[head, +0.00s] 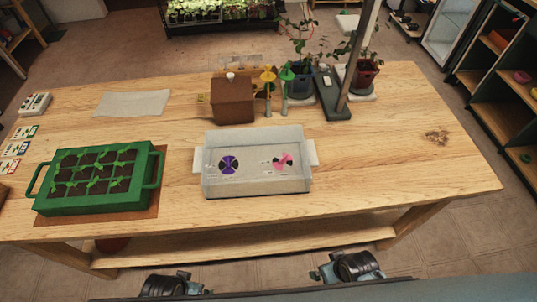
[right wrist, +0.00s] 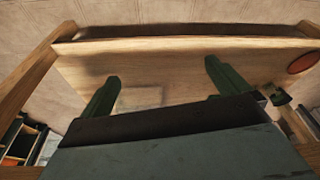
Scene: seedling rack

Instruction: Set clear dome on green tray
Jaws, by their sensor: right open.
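The green tray (head: 98,206) stands on a brown mat at the left of the table, with several seedlings in dark cells and a handle at each end. The clear dome (head: 257,187) is a see-through box with side tabs, standing on the table right of the tray and apart from it. A purple and a pink round mark show on it. My right gripper (right wrist: 162,70) shows in the right wrist view with its two green fingers apart and nothing between them. It faces wooden table parts, away from the dome. My left gripper is not seen.
A grey cloth (head: 132,103) lies behind the tray. The table's right half is mostly clear, with small brown bits (head: 436,137).

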